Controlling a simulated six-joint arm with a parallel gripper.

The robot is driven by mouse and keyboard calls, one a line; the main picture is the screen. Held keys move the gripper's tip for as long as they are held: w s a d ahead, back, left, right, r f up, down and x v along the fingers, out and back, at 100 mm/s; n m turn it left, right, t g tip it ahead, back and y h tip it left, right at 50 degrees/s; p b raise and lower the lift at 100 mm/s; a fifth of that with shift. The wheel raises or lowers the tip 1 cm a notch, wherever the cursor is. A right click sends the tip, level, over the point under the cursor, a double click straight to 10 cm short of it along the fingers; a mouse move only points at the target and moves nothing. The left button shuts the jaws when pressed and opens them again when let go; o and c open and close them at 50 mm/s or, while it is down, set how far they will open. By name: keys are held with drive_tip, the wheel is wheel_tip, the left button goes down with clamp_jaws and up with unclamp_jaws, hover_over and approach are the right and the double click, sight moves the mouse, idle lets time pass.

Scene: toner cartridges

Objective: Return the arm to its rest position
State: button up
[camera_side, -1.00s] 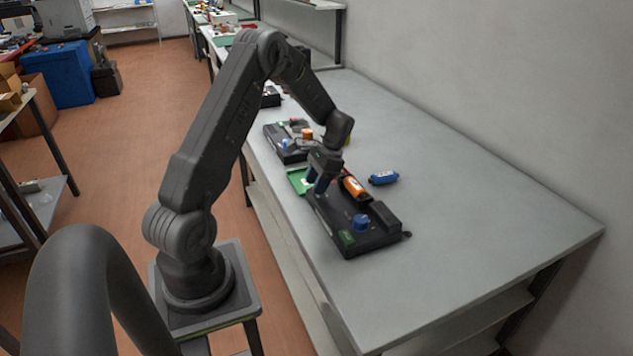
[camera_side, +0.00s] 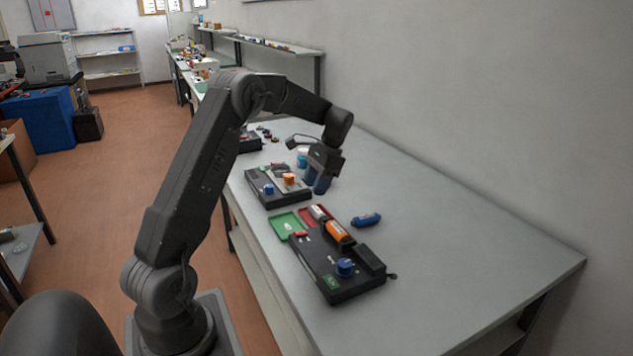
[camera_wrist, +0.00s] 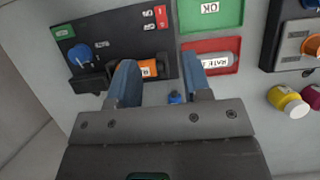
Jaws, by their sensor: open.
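My gripper (camera_side: 318,178) is raised over the table beside the farther black device in the side view. In the wrist view my gripper (camera_wrist: 162,84) shows its two blue fingers apart with nothing held between them. The nearer black device (camera_side: 318,268) has an orange cartridge (camera_side: 338,232) and a blue knob (camera_side: 345,267). A blue cartridge (camera_side: 366,220) lies loose on the table to its right; part of it shows between the fingers in the wrist view (camera_wrist: 175,98). A grey-white cartridge (camera_wrist: 214,60) lies in the red tray (camera_wrist: 188,46).
A green tray (camera_side: 285,224) marked OK in the wrist view stands next to the red one. The farther black device (camera_side: 262,191) holds an orange part. Yellow (camera_wrist: 288,101) and dark red cartridges show at the wrist view's right. The table's right side (camera_side: 460,255) is clear.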

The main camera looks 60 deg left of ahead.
drive_tip(key=shift+w+r, duration=0.1)
drive_tip(key=shift+r, duration=0.2)
drive_tip(key=s+d+r+t+y, duration=0.1)
drive_tip(key=s+d+r+t, duration=0.2)
drive_tip(key=d+r, duration=0.45)
drive_tip(key=s+d+r+t, duration=0.2)
drive_tip(key=s+d+r, duration=0.15)
drive_tip(key=d, duration=0.65)
drive_tip(key=s+d+t+h, duration=0.1)
drive_tip(key=s+d+t, duration=0.4)
drive_tip(key=s+d, duration=0.6)
drive_tip(key=shift+s+d+f, duration=0.2)
drive_tip(key=shift+s, duration=0.45)
